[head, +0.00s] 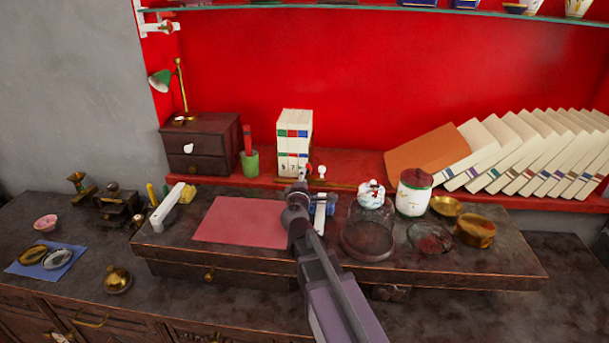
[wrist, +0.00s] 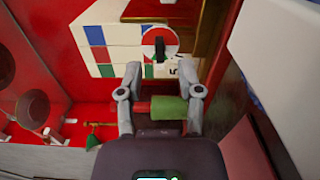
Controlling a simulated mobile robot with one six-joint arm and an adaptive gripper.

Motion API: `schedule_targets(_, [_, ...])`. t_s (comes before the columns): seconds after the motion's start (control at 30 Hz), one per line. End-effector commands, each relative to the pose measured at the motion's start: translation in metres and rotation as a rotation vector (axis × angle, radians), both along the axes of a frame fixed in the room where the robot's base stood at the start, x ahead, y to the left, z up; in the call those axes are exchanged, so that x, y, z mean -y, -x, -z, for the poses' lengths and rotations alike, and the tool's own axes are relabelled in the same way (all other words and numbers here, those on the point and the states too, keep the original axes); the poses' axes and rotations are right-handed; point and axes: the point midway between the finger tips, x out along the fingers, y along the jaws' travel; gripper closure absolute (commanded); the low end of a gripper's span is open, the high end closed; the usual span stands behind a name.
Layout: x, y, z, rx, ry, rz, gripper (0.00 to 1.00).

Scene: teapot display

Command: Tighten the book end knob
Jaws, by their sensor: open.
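A block of upright white books (head: 293,135) with red, green and blue squares stands on the red ledge below the shelf. A small white round knob (head: 322,170) shows at the right foot of the books. The wrist view shows the books (wrist: 100,42) from close by, with a round white and red knob-like disc (wrist: 160,42) and a dark bar across it. My gripper (wrist: 161,78) is open and empty, its two fingers spread just short of this disc. In the head view my gripper (head: 302,180) is partly hidden behind my arm, in front of the books.
A green cup (head: 250,164) with a red item stands left of the books. A drawer box (head: 203,143) is further left. A glass dish (head: 368,240) and a white jar (head: 413,193) stand to the right. Leaning books (head: 520,155) fill the right ledge.

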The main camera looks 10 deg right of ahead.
Motion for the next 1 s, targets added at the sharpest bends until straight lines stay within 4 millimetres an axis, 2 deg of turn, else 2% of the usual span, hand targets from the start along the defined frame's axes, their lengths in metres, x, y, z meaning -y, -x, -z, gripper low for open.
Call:
schedule_targets(0.03, [-0.002,0.011,0.0,0.0,0.0,-0.001,0.53])
schedule_targets(0.3, [-0.016,0.053,0.0,0.0,0.0,0.0,0.53])
schedule_targets(0.5, [-0.023,0.074,0.0,0.0,0.0,0.0,0.53])
schedule_targets(0.7, [-0.026,0.082,0.0,0.0,0.0,0.001,0.53])
schedule_targets(1.0, [-0.026,0.082,0.0,0.0,0.0,0.001,0.53])
